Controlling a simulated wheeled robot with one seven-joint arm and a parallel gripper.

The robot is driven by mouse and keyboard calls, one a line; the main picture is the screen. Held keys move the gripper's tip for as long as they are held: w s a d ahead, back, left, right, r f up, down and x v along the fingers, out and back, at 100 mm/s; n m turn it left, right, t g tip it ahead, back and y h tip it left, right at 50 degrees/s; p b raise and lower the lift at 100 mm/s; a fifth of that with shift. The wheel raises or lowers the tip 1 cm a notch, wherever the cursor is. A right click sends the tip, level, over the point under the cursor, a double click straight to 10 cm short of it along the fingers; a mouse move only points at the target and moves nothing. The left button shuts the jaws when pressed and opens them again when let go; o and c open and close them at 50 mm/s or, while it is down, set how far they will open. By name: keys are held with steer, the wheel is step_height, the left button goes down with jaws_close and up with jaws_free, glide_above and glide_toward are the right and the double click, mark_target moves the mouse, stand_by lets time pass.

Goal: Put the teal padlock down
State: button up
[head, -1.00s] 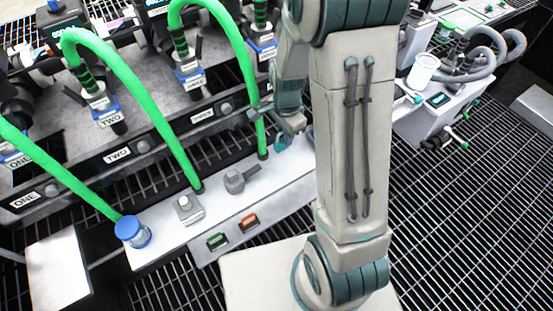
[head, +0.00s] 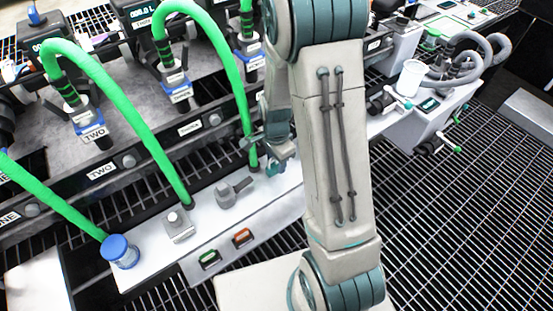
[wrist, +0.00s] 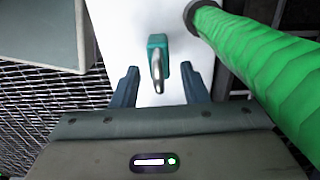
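The teal padlock (wrist: 157,43) shows in the wrist view, its metal shackle pointing toward my gripper. It is over the white panel top (wrist: 125,25), left of a thick green hose (wrist: 255,70). My gripper (wrist: 159,85) has its two fingers wide apart, one on each side of the shackle, with a visible gap to each. The padlock's body lies beyond the fingertips. In the head view my gripper (head: 268,148) is at the panel's far end, partly behind my arm. I cannot make out the padlock clearly there.
Green hoses (head: 120,105) run from labelled sockets to the panel. Grating floor (head: 440,200) is open there.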

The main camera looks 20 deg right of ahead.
step_height(320, 180, up, 12)
steer(key=p, duration=0.4)
steer(key=s+a+r+n+t, duration=0.1)
steer(key=s+r+n, duration=1)
steer(key=s+n, duration=0.3)
steer(key=shift+s+r, duration=0.3)
steer(key=shift+c, duration=0.5)
